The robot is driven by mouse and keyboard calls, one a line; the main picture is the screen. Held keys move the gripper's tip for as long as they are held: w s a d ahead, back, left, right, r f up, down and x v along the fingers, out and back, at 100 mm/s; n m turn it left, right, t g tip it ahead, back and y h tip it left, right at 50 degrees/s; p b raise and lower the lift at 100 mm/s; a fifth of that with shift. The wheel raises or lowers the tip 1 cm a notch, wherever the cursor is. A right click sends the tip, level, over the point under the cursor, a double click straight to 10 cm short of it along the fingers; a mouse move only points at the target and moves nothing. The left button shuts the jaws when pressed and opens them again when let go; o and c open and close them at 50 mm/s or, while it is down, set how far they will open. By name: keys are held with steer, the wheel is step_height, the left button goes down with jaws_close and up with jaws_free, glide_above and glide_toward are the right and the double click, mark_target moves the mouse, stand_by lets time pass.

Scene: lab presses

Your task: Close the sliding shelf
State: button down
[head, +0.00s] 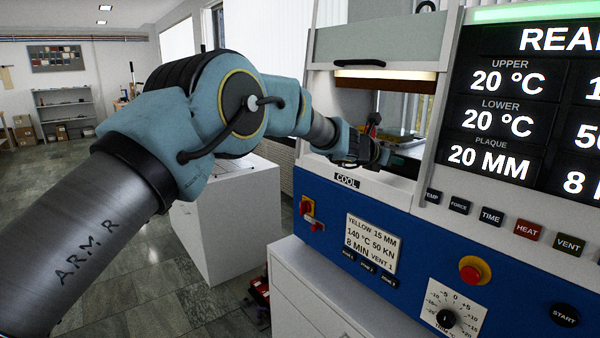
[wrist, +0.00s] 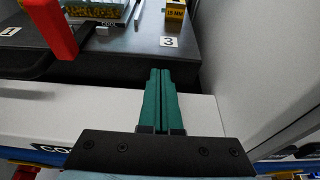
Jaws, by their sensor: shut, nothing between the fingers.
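The sliding shelf (wrist: 125,48) is a dark grey plate in the press opening, with number labels including a 3 (wrist: 168,42) near its front edge. In the head view it is mostly hidden behind my arm. My gripper (wrist: 160,73) has teal fingers pressed together and empty. Its fingertips are at the shelf's front edge, just below the label 3; I cannot tell whether they touch it. In the head view my gripper (head: 385,157) is at the press opening, above the blue front panel.
A red upright part (wrist: 52,28) stands at the left of the shelf. A tray of yellow granules (wrist: 95,10) and a yellow 15 MM block (wrist: 175,9) sit on it. A grey wall (wrist: 250,60) bounds the right. The press's raised guard (head: 378,45) is above the opening.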

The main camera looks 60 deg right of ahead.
steer(key=shift+w+a+f+b, duration=0.1)
steer(key=shift+w+a+b, duration=0.25)
steer(key=shift+a+b, duration=0.95)
steer(key=shift+w+a+f+b, duration=0.1)
steer(key=shift+w+a+b, duration=0.3)
steer(key=shift+a+b, duration=0.9)
steer(key=shift+w+a+f+b, duration=0.1)
steer(key=shift+w+a+b, duration=0.45)
steer(key=shift+b, duration=1.3)
steer(key=a+b, duration=0.2)
steer(key=a, duration=0.1)
steer(key=w+a+b, duration=0.1)
steer(key=a, duration=0.1)
steer(key=shift+r, duration=0.25)
